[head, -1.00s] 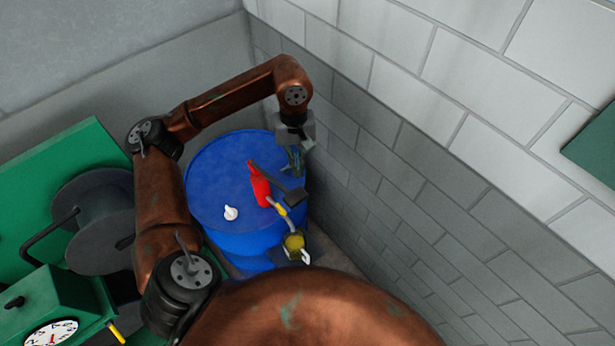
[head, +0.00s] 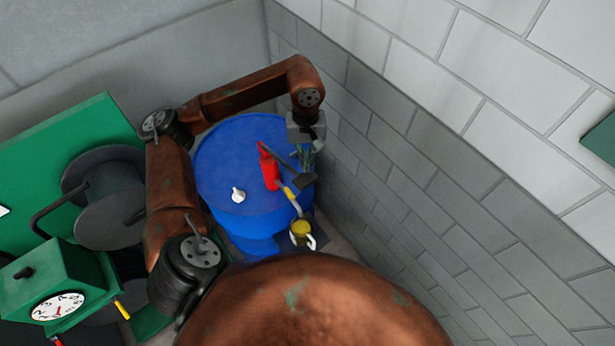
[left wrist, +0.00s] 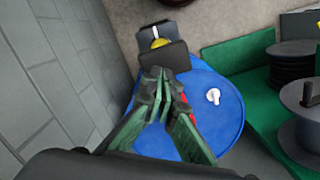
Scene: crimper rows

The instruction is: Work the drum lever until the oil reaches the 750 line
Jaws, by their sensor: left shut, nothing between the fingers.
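A blue drum (head: 225,160) stands in the corner by the wall. A red pump (head: 269,172) is on its lid, with a dark lever that ends in a flat black paddle (head: 306,181); the paddle also shows in the left wrist view (left wrist: 165,56). A yellow-tipped spout (head: 289,194) leads down to a small jug (head: 302,232) with yellow oil; its lines and the level are too small to read. My left gripper (head: 307,170) is shut and empty, its tips close to the paddle; I cannot tell whether they touch. My right gripper is not in view.
A white cap (head: 238,195) sits on the drum lid. A block wall (head: 400,160) is close on the right. To the left are a dark cable reel (head: 105,195), green panels and a green box with a dial (head: 58,307).

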